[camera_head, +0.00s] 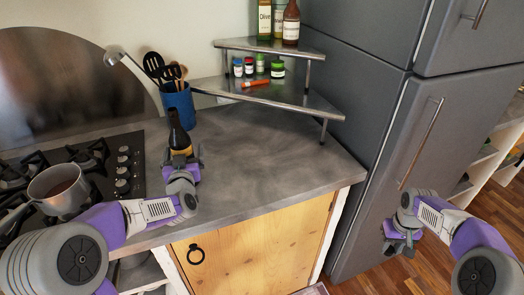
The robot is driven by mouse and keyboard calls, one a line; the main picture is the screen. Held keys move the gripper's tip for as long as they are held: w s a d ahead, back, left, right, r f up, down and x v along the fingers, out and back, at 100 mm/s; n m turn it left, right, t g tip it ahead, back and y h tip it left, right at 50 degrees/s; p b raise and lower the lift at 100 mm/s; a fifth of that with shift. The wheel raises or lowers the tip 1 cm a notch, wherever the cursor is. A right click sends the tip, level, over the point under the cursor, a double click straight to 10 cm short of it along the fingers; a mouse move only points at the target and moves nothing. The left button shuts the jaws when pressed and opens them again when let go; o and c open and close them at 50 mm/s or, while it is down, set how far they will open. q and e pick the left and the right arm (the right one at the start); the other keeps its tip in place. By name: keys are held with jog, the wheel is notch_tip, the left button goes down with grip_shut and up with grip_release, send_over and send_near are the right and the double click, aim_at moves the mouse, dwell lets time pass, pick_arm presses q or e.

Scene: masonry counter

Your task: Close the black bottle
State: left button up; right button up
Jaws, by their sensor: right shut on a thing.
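The black bottle (179,133) stands upright on the grey counter, with a yellowish band low on its body. Its neck is narrow and dark; I cannot tell whether a cap is on it. My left gripper (183,157) is at the bottle's lower part, with a finger to each side of it. Whether the fingers press on the bottle cannot be made out. My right gripper (399,248) is away from the counter, low in front of the fridge, and points down. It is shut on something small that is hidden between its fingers.
A blue utensil holder (179,103) stands just behind the bottle. A gas hob (95,165) with a pot (58,189) is on the left. A corner shelf (290,95) with jars and bottles is behind. The counter right of the bottle is clear. A grey fridge (385,130) stands right.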

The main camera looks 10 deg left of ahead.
aim_at(177, 123)
pick_arm(q)
jog(key=shift+w, duration=0.2)
